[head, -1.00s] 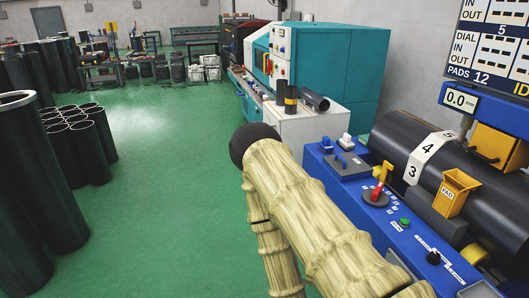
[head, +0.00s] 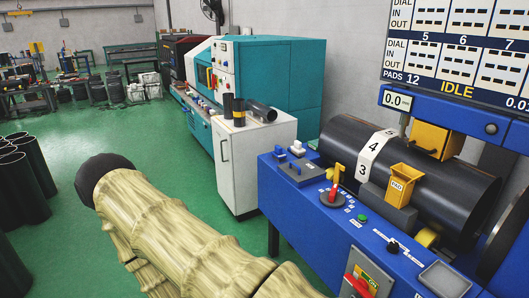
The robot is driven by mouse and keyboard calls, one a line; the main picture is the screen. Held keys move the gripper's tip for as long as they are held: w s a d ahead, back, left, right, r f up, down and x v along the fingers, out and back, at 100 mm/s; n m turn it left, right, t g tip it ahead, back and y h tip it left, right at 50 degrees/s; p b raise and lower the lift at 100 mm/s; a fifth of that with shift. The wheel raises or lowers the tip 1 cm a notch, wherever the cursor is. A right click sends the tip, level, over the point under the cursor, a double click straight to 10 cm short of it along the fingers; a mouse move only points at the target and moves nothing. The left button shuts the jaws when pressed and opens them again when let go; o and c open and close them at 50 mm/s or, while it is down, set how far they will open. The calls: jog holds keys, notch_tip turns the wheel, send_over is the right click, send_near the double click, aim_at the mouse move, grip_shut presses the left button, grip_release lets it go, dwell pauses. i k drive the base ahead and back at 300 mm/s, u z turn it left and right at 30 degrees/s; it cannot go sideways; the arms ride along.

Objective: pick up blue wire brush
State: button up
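I cannot surely pick out a blue wire brush. On the left end of the blue machine top lies a flat grey block with a blue handle-like part (head: 298,168). Behind it is a small white and blue item (head: 297,148). Both are too small to tell whether either is a brush. My bamboo-textured arm with a dark rounded end crosses the lower left of the head view, apart from both items. My gripper's fingers do not show.
The blue machine (head: 315,215) carries a big dark pipe (head: 340,140), a red-based lever (head: 331,190) and a yellow pad box (head: 401,187). A white cabinet (head: 238,165) holds short dark cylinders (head: 228,106). Black pipes (head: 20,170) stand at left. Green floor (head: 160,150) between is clear.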

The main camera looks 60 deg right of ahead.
aim_at(278, 154)
jog(key=z, duration=0.25)
jog(key=i, duration=1.65)
jog(key=z, duration=1.55)
jog(key=i, duration=0.75)
jog(key=z, duration=0.8)
